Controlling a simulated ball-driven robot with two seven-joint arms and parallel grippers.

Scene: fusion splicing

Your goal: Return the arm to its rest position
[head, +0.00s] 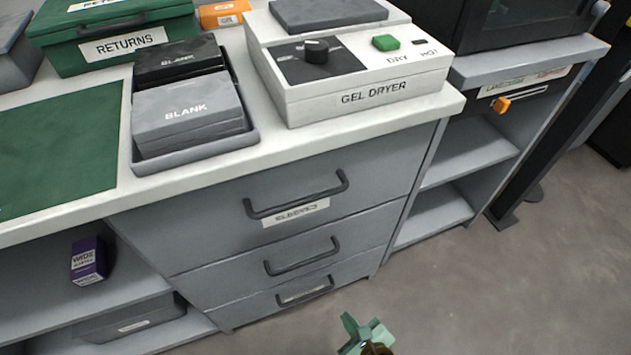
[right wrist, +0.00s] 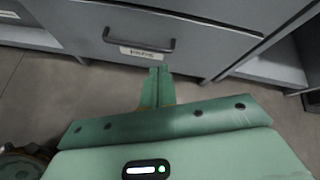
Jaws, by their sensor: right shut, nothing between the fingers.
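My right gripper (head: 366,330) shows at the bottom of the head view, low in front of the drawer cabinet and over the floor. In the right wrist view its green fingers (right wrist: 160,72) are together with nothing between them. They point toward a drawer front with a dark handle (right wrist: 139,43), and they look apart from it. The rest of the right arm is mostly outside the head view. My left gripper is not in view.
The grey drawer cabinet (head: 205,232) is shut, with protruding handles. On the counter stand the gel dryer (head: 380,97), a tray of BLANK boxes (head: 190,115) and a green RETURNS box (head: 115,50). Open shelves (head: 470,152) are at right. The floor (head: 540,270) at right is clear.

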